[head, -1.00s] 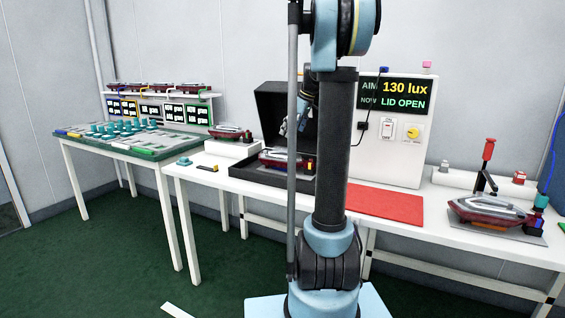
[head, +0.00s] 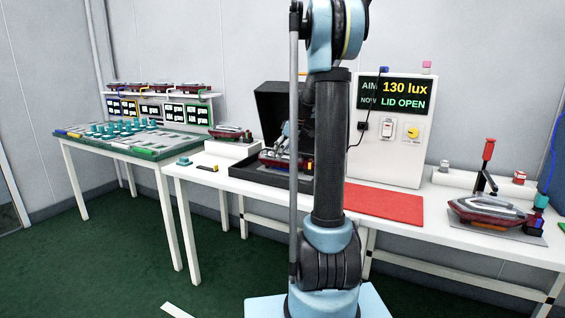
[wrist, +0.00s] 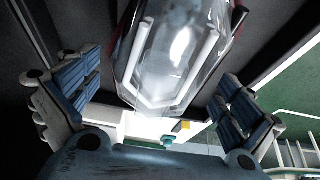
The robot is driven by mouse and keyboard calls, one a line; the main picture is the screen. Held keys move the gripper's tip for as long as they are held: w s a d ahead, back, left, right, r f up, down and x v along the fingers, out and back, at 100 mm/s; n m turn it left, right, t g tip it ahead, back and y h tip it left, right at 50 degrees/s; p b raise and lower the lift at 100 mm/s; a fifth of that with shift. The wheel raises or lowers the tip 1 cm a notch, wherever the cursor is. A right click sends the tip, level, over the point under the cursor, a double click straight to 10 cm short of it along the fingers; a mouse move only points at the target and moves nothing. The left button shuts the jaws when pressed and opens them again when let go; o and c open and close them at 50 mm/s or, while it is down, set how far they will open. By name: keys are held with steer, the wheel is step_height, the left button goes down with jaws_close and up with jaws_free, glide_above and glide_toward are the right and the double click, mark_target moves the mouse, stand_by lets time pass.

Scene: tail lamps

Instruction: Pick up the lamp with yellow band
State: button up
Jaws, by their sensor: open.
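A lamp with a clear lens and dark red body (head: 270,160) sits in the open black box, partly hidden by my arm. Its lens (wrist: 175,60) fills the top middle of the wrist view. My gripper (wrist: 158,92) is open, with one blue-padded finger on each side of the lens; I cannot tell whether they touch it. In the head view my gripper (head: 287,140) is small, low over this lamp.
The black box's raised lid (head: 275,103) stands behind the lamp. A panel (head: 400,150) reads 130 lux and LID OPEN. A red mat (head: 385,204) is bare. Another lamp (head: 487,211) rests on a fixture at right, near a red-handled clamp (head: 488,150).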

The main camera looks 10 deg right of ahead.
steer(key=c, duration=1.2)
steer(key=shift+r, duration=0.1)
